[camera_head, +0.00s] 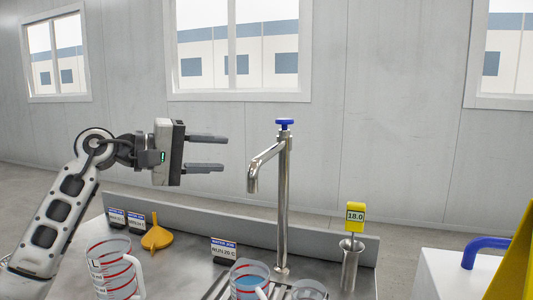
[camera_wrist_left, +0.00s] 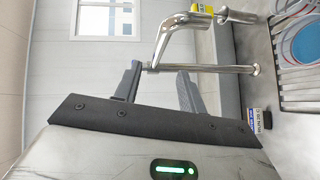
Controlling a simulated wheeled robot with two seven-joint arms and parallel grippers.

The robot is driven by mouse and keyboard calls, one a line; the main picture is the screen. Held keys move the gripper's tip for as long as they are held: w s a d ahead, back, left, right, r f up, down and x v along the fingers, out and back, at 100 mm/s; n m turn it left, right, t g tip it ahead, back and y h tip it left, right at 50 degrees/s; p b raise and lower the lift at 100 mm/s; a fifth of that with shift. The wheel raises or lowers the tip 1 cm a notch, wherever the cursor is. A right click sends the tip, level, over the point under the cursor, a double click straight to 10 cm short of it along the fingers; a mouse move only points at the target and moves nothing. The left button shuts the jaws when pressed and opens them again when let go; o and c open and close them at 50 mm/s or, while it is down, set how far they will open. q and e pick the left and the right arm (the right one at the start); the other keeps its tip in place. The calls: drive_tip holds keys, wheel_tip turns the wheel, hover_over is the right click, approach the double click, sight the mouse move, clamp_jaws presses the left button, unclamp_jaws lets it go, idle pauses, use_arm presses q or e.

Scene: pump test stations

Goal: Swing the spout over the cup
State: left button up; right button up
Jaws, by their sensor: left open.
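The metal spout (camera_head: 266,160) reaches left and toward me from the top of an upright post (camera_head: 283,215) with a blue knob (camera_head: 285,123). In the left wrist view the spout (camera_wrist_left: 175,32) lies just beyond my fingers. My left gripper (camera_head: 224,153) is open and empty, left of the spout and apart from it in the head view. Its fingers (camera_wrist_left: 159,72) also show in the wrist view. A clear vessel with bluish contents (camera_head: 248,283) stands below the spout; another clear cup (camera_head: 308,291) is cut off at the bottom edge. I cannot tell exactly what the spout end overhangs.
A red-ringed jug (camera_head: 115,270) and a yellow funnel (camera_head: 157,238) stand left on the metal bench. Label stands (camera_head: 223,250) line the back. A yellow display reading 18.0 (camera_head: 355,216) rises from a metal beaker (camera_head: 350,268) at right. A low back panel (camera_head: 200,222) edges the bench.

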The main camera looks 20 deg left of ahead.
sight(266, 155)
use_arm(q)
drive_tip(key=p+x, duration=0.2)
drive_tip(key=x, duration=0.9)
drive_tip(key=shift+w+d, duration=0.25)
drive_tip(key=shift+d, duration=0.05)
drive_tip(key=shift+f, duration=0.1)
clamp_jaws()
